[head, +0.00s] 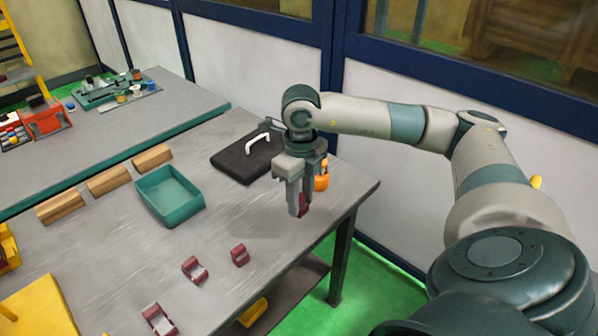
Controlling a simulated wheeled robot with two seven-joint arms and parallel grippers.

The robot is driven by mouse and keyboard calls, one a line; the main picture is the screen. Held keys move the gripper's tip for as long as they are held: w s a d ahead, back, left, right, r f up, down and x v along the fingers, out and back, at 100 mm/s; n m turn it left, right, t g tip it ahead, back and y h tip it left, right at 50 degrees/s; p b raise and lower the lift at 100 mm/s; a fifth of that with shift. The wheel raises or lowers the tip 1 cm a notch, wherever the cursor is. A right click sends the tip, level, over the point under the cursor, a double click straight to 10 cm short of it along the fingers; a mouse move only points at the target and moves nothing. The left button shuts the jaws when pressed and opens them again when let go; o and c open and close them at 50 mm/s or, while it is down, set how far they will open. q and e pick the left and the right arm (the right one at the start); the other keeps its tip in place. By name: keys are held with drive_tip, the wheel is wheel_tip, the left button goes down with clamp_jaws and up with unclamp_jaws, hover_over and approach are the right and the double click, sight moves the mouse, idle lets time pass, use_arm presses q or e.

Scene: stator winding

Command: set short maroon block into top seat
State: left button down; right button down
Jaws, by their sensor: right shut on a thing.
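My right gripper (299,210) points down over the right end of the grey table, shut on a small maroon block (304,203). The fingers hide much of the block, and I cannot tell whether it touches the table. Three other maroon pieces lie on the table nearer to me: a small one (240,255), a notched one (194,269) and a larger notched one (159,319) at the bottom. I cannot make out which part is the top seat. My left gripper is out of view.
A black case (228,164) with a white handle lies behind the gripper, and an orange item (321,180) is beside it. A teal tray (169,196) and wooden blocks (109,179) are to the left. Yellow parts (38,309) fill the lower left corner. The table's middle is clear.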

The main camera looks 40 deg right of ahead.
drive_tip(key=shift+a+n, duration=0.7)
drive_tip(key=shift+n, duration=0.3)
drive_tip(key=s+a+n, duration=0.1)
drive_tip(key=a+n, duration=0.8)
drive_tip(key=n, duration=0.7)
drive_tip(key=s+a+n, duration=0.1)
drive_tip(key=a+n, duration=0.8)
drive_tip(key=n, duration=0.7)
drive_tip(key=shift+r, duration=0.2)
drive_tip(key=shift+a, duration=0.1)
